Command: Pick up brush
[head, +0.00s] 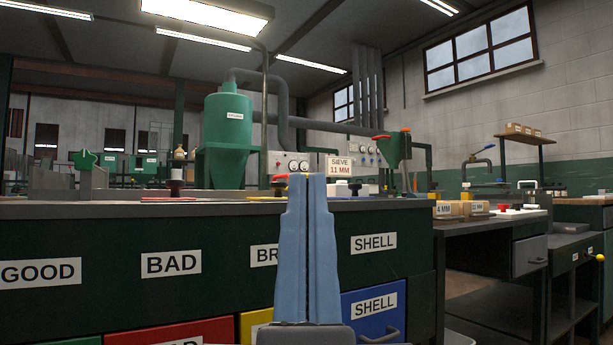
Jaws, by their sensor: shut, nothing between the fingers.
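My gripper (307,178) stands upright in the middle of the head view, its two long light-blue fingers pressed together with only a thin dark seam between them. It is empty. The fingers are in front of the dark green bench and cover part of its top and drawer fronts. I cannot make out a brush with certainty. The bench top is seen almost edge-on, so small things lying on it are hard to tell, and some may be hidden behind the fingers.
The dark green bench (110,210) has labelled fronts and red, yellow and blue drawers (372,308). Behind are a green hopper (226,135), a gauge panel (290,162) and a sieve sign (339,165). A lower side bench (500,222) with wooden boxes (461,208) stands right.

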